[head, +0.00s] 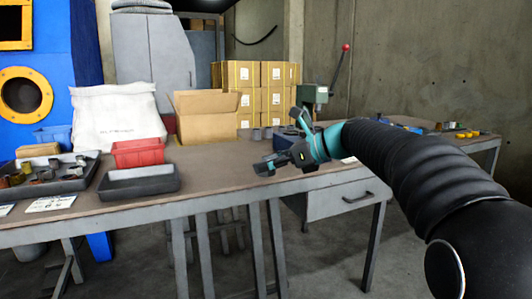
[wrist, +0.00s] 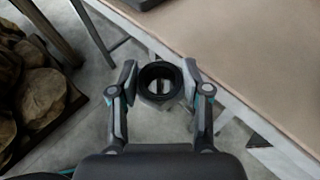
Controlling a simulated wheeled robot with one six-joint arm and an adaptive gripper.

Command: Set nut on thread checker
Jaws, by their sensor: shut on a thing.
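My gripper (head: 268,165) is at the front edge of the workbench, right of the black tray. In the wrist view my gripper (wrist: 160,82) is shut on a dark round nut (wrist: 146,74), one finger pad on each side. The nut's hole faces the camera, and light grey floor shows through it. The nut is held in the air beside the bench edge, above the floor. In the head view I cannot make the nut out clearly. I cannot identify the thread checker for sure in either view.
The workbench (head: 220,168) carries an empty black tray (head: 138,190), a red bin (head: 139,160), a parts tray (head: 75,183) and a cardboard box (head: 205,126). Small grey cylinders (head: 256,134) stand behind my gripper. A green lever press (head: 312,94) stands farther back. The bench's front middle is clear.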

